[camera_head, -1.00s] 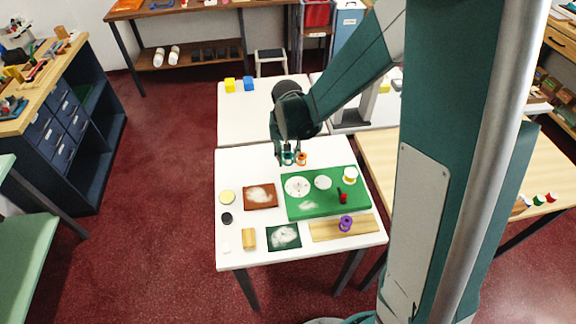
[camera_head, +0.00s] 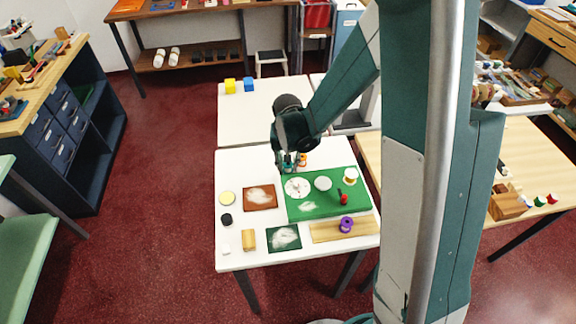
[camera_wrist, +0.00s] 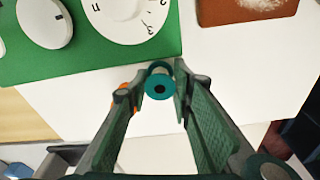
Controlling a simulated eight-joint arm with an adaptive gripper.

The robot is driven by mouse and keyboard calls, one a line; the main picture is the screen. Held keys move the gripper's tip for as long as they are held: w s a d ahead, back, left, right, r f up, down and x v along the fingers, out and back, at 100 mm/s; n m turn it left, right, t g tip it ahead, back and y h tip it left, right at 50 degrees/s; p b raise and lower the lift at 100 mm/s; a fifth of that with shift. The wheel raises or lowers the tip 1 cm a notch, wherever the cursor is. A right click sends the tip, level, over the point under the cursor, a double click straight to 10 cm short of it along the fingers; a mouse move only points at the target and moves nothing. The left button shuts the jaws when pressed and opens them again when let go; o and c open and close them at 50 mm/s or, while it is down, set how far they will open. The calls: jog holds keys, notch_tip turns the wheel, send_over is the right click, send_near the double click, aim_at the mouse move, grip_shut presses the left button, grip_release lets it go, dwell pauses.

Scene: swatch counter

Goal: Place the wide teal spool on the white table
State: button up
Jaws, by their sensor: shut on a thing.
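The spool is mostly hidden by my fingers there. I cannot tell whether it touches the tabletop. An orange spool (camera_head: 303,160) stands close to the right, and in the wrist view it is partly behind my left finger.
A green board (camera_head: 315,209) with white discs and a red object lies just in front of my gripper. A brown patterned mat (camera_head: 260,196) lies left of it. A purple spool (camera_head: 346,225) is on a wooden board. Bare white tabletop shows at the back left.

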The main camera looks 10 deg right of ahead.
aim_at(288, 167)
jog(key=shift+f, duration=0.15)
jog(key=o, duration=0.8)
jog(key=shift+s+a+r+p, duration=0.1)
jog(key=shift+s+r+p, duration=0.15)
jog(key=shift+r, duration=1.8)
jog(key=shift+s+r+p, duration=0.15)
jog(key=shift+s+r, duration=0.05)
jog(key=shift+r, duration=1.8)
jog(key=shift+s+a+r+p, duration=0.1)
jog(key=shift+s+r+p, duration=0.15)
jog(key=shift+r, duration=1.8)
jog(key=shift+d, duration=0.1)
